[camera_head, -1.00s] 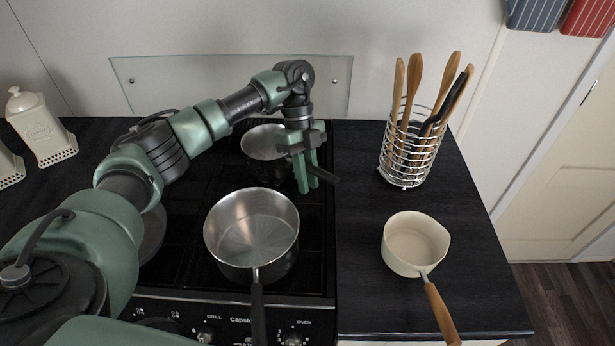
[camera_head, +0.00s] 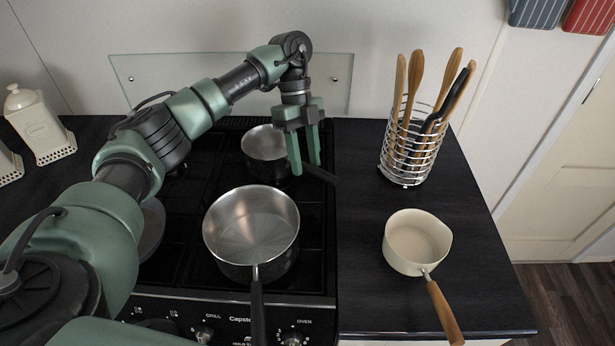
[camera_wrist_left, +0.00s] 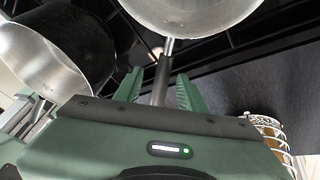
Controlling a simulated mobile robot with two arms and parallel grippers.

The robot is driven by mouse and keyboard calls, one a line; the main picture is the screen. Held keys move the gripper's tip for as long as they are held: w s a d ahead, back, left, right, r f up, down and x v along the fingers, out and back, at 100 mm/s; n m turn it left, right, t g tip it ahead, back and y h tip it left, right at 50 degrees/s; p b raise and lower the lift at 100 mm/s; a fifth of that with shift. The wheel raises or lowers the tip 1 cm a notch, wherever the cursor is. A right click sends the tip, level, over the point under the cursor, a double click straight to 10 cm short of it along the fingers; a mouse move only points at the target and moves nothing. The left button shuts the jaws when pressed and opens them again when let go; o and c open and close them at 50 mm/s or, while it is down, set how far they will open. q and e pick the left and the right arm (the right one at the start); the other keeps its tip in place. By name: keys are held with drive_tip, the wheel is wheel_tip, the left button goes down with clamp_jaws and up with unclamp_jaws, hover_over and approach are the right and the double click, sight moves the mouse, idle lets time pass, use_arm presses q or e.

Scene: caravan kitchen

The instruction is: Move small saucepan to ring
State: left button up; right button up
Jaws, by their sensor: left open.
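The smaller steel saucepan (camera_head: 262,141) stands at the back right of the hob (camera_head: 185,262), its dark handle (camera_head: 320,174) pointing right and slightly forward. My left gripper (camera_head: 306,168) is open and points down at that handle. In the left wrist view the handle (camera_wrist_left: 161,82) lies between the two green fingers of the left gripper (camera_wrist_left: 159,76), and the small saucepan (camera_wrist_left: 190,12) is at the top. A larger steel saucepan (camera_head: 250,228) stands on the front right of the hob, its handle toward me. My right gripper is not in view.
A cream pan (camera_head: 417,243) with a wooden handle sits on the right worktop (camera_head: 360,290). Behind it stands a wire utensil basket (camera_head: 408,155). A glass splashback (camera_head: 180,85) is behind the hob. A round pan or lid (camera_head: 152,235) is partly hidden by my left arm.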

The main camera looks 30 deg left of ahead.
use_arm(q)
drive_tip(key=v, duration=0.7)
drive_tip(key=shift+r, duration=0.3)
drive_tip(key=shift+w+a, duration=0.15)
